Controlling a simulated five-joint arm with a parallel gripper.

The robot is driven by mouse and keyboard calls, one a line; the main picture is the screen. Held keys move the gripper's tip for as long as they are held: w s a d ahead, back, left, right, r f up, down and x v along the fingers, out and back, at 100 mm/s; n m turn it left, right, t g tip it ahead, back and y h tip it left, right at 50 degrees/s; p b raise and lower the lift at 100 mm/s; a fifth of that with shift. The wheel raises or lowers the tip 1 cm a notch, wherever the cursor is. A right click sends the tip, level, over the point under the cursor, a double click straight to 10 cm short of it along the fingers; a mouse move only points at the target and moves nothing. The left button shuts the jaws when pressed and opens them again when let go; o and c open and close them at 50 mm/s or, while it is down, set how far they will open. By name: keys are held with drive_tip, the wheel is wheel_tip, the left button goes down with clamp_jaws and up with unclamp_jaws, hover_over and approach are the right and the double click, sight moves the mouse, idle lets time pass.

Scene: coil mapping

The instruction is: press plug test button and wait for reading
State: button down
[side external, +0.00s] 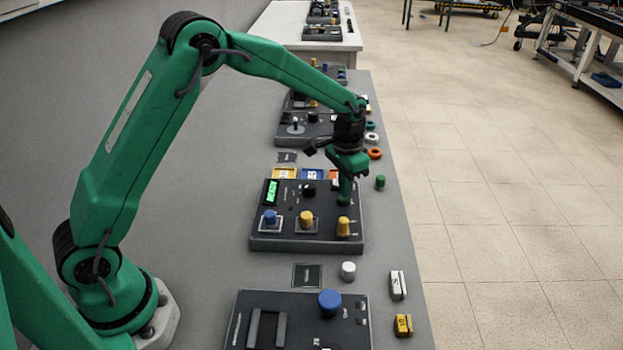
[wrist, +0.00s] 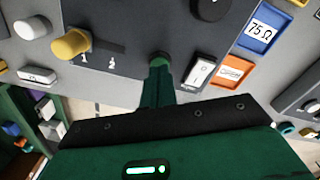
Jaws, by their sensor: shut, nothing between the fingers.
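The test panel (side external: 262,243) is a dark box on the grey bench. Its small green-lit display (side external: 271,192) appears to read READY. My gripper (side external: 345,201) is shut and empty, pointing down at the panel's right side, just behind a yellow knob (side external: 343,227). In the wrist view, the gripper (wrist: 158,65) reaches the panel between the yellow knob (wrist: 72,43) and a white switch (wrist: 200,70). A round green shape shows at the fingertips; I cannot tell whether it is a button or the tips themselves. The fingers hide whatever is beneath, and contact is unclear.
A blue knob (side external: 269,217), a second yellow knob (side external: 306,219) and a black knob (side external: 308,190) stand up from the panel. A green cylinder (side external: 380,182) and an orange ring (side external: 374,153) lie to the right. Another panel with a blue knob (side external: 330,302) is in front.

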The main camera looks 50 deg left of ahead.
drive_tip(key=shift+f, duration=0.7)
idle(0.6)
drive_tip(key=shift+r, duration=3.2)
